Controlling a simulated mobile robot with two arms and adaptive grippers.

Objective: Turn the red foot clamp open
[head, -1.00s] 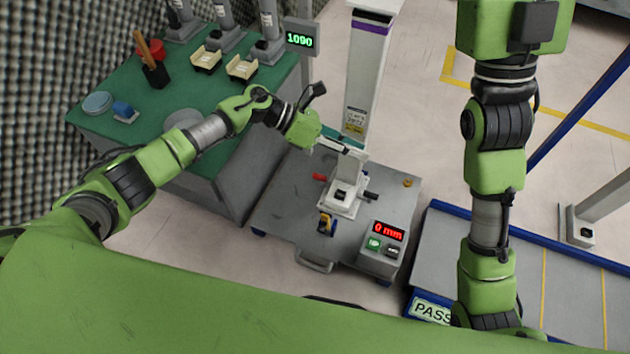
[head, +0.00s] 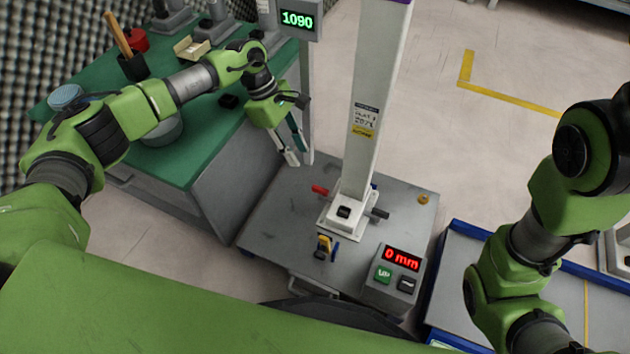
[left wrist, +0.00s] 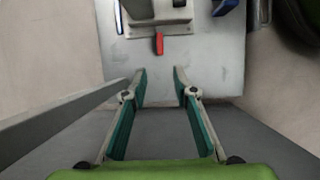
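The red foot clamp (head: 319,190) is a small lever on the left side of the white post's foot (head: 343,222). In the left wrist view the red clamp (left wrist: 159,43) points toward me, ahead of and between the fingertips. My left gripper (head: 290,148) points down, a little behind and left of the red clamp, apart from it. In the left wrist view my left gripper (left wrist: 160,76) is open and empty, its two teal-padded fingers spread. My right arm is at the right of the head view, but its gripper is not visible.
The white post (head: 372,100) rises from its foot on a grey plate (head: 280,215). A black lever (head: 380,214) and a yellow part (head: 323,246) are also at the foot. A control box (head: 396,276) reads 0 mm. A green table (head: 200,155) stands left.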

